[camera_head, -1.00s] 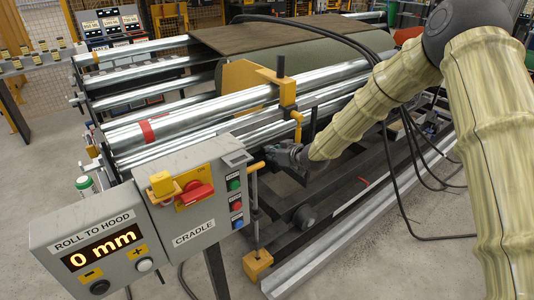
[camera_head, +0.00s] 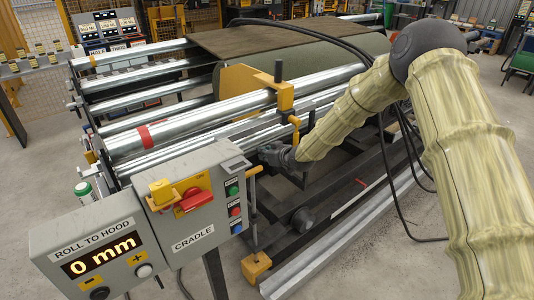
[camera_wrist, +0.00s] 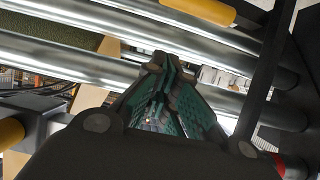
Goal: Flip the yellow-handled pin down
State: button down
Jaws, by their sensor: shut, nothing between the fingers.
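A short yellow handle (camera_head: 253,170) sticks out sideways at the top of a thin upright rod beside the control box in the head view. It looks like the pin's handle. My gripper (camera_head: 266,156) is just above and right of it, close to the rollers; I cannot tell whether they touch. In the wrist view my gripper's fingers (camera_wrist: 160,70) are together with nothing between them. Yellow cylindrical parts show there at the top (camera_wrist: 203,10) and left edge (camera_wrist: 10,132); which one is the pin's handle is unclear.
The grey control box (camera_head: 190,215) with a red switch and a "0 mm" display (camera_head: 98,255) stands left of my gripper. Steel rollers (camera_head: 200,125), a yellow bracket (camera_head: 286,96) and black hoses (camera_head: 400,170) crowd the space. Open floor lies at front right.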

aim_at(259, 170)
jog(key=p+x, duration=0.1)
jog(key=x, duration=0.2)
jog(key=shift+w+a+f, duration=0.1)
jog(key=shift+w+a, duration=0.15)
notch_tip(259, 170, down, 3)
jog(key=shift+r+p, duration=0.15)
jog(key=shift+p, duration=0.3)
jog(key=shift+s+d+f, duration=0.1)
jog(key=shift+s+f, duration=0.05)
jog(key=shift+f, duration=0.6)
notch_tip(259, 170, down, 7)
jog(key=b, duration=0.5)
jog(key=shift+r, duration=0.2)
